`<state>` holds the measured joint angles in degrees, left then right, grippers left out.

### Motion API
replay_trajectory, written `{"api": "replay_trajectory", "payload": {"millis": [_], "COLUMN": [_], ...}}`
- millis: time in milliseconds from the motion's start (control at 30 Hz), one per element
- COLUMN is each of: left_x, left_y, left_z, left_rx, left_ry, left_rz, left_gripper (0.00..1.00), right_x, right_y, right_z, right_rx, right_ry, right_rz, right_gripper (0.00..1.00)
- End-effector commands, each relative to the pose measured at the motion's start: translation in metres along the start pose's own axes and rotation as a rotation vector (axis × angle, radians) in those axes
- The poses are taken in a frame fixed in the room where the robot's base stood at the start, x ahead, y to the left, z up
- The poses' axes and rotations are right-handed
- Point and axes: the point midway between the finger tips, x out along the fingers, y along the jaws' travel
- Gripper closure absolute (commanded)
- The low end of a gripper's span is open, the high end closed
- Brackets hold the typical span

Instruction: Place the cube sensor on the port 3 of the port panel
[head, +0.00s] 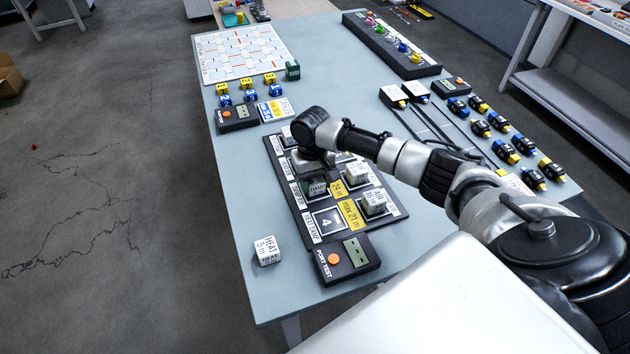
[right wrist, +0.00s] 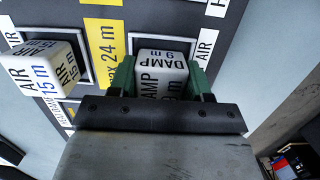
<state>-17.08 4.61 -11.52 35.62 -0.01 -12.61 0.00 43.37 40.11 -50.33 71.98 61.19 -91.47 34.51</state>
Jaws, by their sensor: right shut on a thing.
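The dark port panel (head: 395,207) lies on the table, with framed ports and yellow length labels. My right gripper (right wrist: 160,82) is shut on a white cube sensor (right wrist: 161,66) marked DAMP 9 m, its green fingers on either side. The port number there is hidden. The port marked 4 (head: 327,222) is empty. My left gripper is out of view.
An AIR cube (head: 374,201) and another white cube (head: 357,172) sit in the panel's right column. A HEAT 5 m cube (head: 266,250) lies on the table front left. A port tester (head: 346,260) adjoins the panel's near edge. Cables and small connectors lie right.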

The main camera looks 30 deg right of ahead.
Motion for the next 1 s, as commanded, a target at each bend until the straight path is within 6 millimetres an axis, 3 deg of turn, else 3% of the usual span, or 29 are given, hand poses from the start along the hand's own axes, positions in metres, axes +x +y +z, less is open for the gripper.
{"api": "replay_trajectory", "payload": {"millis": [33, 67, 200, 567, 667, 1000], "left_x": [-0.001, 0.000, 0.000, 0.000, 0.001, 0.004], "left_y": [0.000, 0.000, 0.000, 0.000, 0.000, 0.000], "left_z": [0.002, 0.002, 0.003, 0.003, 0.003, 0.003], "left_rx": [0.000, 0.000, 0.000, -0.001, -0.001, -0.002], "left_ry": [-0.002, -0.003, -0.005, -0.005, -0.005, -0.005], "left_rz": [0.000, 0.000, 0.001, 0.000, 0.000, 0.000], "left_gripper": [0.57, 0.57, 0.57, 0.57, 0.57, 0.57], "right_x": [0.002, 0.002, 0.002, -0.004, -0.016, -0.088], "right_y": [0.000, 0.000, 0.000, 0.000, -0.001, 0.000], "right_z": [0.000, 0.000, 0.000, 0.000, 0.000, -0.001], "right_rx": [0.000, 0.000, 0.000, 0.000, -0.001, 0.001], "right_ry": [-0.001, -0.001, -0.001, 0.000, 0.002, 0.003], "right_rz": [0.000, 0.000, 0.000, 0.000, -0.002, -0.002], "right_gripper": [0.75, 0.48, 0.27, 0.26, 0.26, 0.26]}}
